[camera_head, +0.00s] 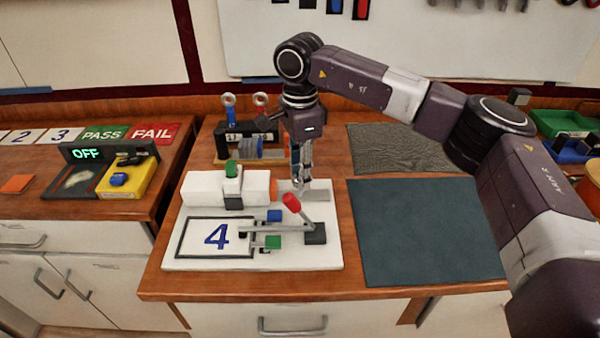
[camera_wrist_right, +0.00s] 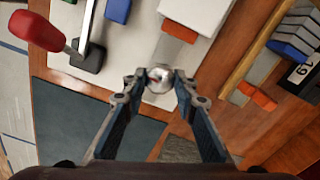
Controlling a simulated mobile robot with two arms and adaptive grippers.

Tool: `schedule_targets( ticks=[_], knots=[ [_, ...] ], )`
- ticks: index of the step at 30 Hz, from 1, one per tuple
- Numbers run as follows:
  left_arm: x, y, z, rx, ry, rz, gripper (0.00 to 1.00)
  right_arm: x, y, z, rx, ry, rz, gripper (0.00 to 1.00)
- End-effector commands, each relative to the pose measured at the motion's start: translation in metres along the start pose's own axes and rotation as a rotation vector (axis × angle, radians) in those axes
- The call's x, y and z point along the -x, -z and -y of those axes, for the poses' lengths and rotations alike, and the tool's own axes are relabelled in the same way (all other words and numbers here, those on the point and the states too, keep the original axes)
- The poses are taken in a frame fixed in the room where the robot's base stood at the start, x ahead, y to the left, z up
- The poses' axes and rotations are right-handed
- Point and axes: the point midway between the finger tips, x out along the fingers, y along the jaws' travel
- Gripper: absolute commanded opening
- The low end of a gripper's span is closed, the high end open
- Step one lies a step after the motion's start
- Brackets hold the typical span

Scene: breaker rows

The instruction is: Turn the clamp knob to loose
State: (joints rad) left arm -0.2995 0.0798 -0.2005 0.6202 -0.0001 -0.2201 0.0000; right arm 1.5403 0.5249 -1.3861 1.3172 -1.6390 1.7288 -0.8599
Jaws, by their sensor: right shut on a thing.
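My right gripper (camera_head: 301,186) points down at the back right of the white fixture board (camera_head: 330,255). In the right wrist view my right gripper (camera_wrist_right: 160,80) is shut on a small round silver knob (camera_wrist_right: 159,77), one fingertip on each side. In the head view the fingers mostly hide this knob. A lever with a red handle (camera_head: 291,202) stands tilted just in front of the gripper on a dark base (camera_head: 315,234); the red handle (camera_wrist_right: 36,31) also shows in the wrist view. My left gripper is not in view.
The board also carries a white block (camera_head: 205,188) with a green knob (camera_head: 231,168), a blue block (camera_head: 274,215), a green block (camera_head: 272,242) and a "4" card (camera_head: 216,237). A rack (camera_head: 255,148) stands behind. A dark mat (camera_head: 425,235) lies bare at right.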

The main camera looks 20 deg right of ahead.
Motion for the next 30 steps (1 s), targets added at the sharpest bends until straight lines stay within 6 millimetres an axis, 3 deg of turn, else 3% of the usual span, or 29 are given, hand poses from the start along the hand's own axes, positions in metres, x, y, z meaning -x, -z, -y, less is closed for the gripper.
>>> schedule_targets(
  ticks=[16,17,21,30],
  knots=[
    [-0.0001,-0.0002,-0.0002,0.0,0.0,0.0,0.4,0.0031,0.0006,0.002,0.02,0.008,0.001,0.02],
    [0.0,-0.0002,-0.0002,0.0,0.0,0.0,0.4,0.0032,0.0006,0.002,0.019,0.008,0.001,0.3],
    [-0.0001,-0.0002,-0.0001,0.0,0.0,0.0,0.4,0.0023,0.0005,0.0015,0.02,0.006,0.001,0.44],
    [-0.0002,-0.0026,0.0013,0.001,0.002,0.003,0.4,0.0029,0.0002,0.0008,0.021,0.003,0.0,0.44]
  ],
)
